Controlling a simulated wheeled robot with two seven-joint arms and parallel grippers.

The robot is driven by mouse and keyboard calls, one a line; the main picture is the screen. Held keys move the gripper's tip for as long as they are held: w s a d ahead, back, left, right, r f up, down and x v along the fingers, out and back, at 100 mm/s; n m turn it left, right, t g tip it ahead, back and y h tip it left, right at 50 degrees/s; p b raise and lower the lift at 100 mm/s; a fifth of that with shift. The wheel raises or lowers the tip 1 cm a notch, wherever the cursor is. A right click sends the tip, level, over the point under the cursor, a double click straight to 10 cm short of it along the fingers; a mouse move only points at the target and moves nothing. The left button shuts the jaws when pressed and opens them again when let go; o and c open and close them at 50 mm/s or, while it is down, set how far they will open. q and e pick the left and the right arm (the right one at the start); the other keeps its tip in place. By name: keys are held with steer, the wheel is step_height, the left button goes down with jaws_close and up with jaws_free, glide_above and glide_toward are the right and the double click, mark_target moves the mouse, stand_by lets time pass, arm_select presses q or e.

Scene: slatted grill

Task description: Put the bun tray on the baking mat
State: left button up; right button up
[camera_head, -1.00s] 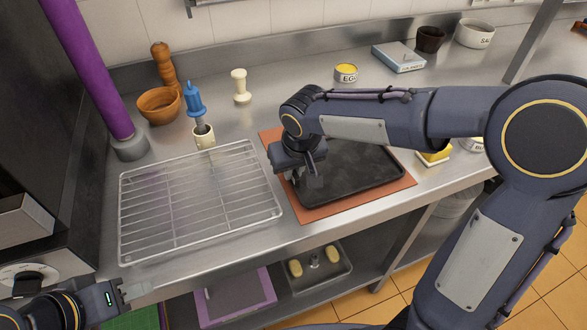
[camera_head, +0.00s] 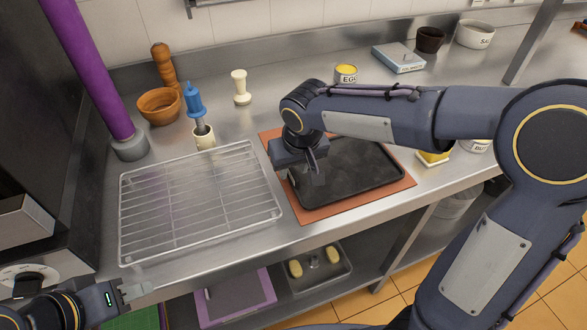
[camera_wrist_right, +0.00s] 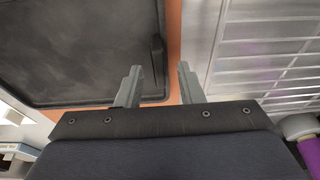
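The bun tray (camera_head: 355,170) is a dark, flat, rimmed tray lying on the orange-brown baking mat (camera_head: 403,190), with mat showing around its edges. My right gripper (camera_head: 312,172) is above the tray's left end. In the right wrist view, its two fingers (camera_wrist_right: 159,82) are apart with nothing held between them; the tray (camera_wrist_right: 85,45) and its handle-like end piece (camera_wrist_right: 157,50) show beyond the fingers. The gripper and forearm hide part of the tray in the head view. My left gripper (camera_head: 138,292) is low at the left, away from the tray; its finger opening is unclear.
A wire rack (camera_head: 200,205) lies left of the mat. A wooden bowl (camera_head: 160,105), blue-handled brush (camera_head: 195,100), white pestle-like piece (camera_head: 240,87) and egg tin (camera_head: 345,74) stand behind. A yellow block (camera_head: 434,157) is right of the mat.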

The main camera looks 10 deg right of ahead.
steer(key=v, duration=1)
steer(key=shift+s+r+p, duration=0.2)
steer(key=shift+r+p, duration=0.05)
steer(key=shift+p, duration=0.05)
steer(key=s+d+f+m+t+y, duration=0.1)
steer(key=s+d+f, duration=0.3)
steer(key=s, duration=0.5)
steer(key=s+d+f+m+t+y, duration=0.1)
steer(key=s+d+f, duration=0.3)
steer(key=s, duration=0.5)
steer(key=shift+s+d+m+t+y, duration=0.3)
steer(key=shift+s+d+m+y, duration=0.05)
steer(key=shift+m+y, duration=0.35)
steer(key=shift+r+p, duration=0.3)
